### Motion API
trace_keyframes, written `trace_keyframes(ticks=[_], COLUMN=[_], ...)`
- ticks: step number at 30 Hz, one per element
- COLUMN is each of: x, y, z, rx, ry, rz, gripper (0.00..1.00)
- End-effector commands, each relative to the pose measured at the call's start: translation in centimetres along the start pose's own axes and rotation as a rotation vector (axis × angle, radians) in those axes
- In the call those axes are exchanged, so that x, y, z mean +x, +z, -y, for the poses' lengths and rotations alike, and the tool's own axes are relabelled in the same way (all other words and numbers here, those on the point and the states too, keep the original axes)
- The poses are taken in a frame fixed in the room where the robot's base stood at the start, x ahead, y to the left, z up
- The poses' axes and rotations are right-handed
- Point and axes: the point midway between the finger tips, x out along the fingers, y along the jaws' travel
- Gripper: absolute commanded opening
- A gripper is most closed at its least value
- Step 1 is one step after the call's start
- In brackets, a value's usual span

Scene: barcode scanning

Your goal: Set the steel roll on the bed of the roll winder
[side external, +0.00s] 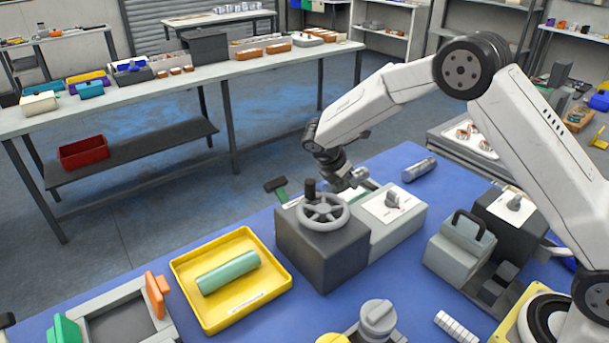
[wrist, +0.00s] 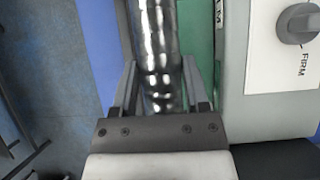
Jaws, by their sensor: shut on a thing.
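The steel roll (wrist: 158,40) is shiny and lies lengthwise between the two fingers of my gripper (wrist: 160,68) in the wrist view. My gripper is shut on it. In the side view my gripper (side external: 350,181) is low, at the far side of the roll winder (side external: 322,245), whose body and handwheel partly hide it. The winder's green bed (wrist: 201,40) shows just right of the roll in the wrist view, with the dial housing (wrist: 262,85) beyond it. I cannot tell whether the roll touches the bed.
A grey cylinder (side external: 419,170) lies on the blue mat behind the winder. A yellow tray (side external: 278,290) with a teal roll (side external: 228,273) is at front left. A grey device with a black handle (side external: 462,245) stands right of the winder.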

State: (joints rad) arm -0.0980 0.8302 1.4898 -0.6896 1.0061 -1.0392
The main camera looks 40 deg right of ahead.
Motion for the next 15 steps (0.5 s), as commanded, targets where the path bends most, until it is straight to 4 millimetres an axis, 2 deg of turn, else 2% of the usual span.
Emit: trace_keyframes(ticks=[9,15], x=[2.5,2.9], y=[-1.6,-1.8], z=[-0.4,-0.4], rx=[-0.001,0.001], ry=[0.001,0.003], rz=[-0.001,-0.001], gripper=[0.00,0.00])
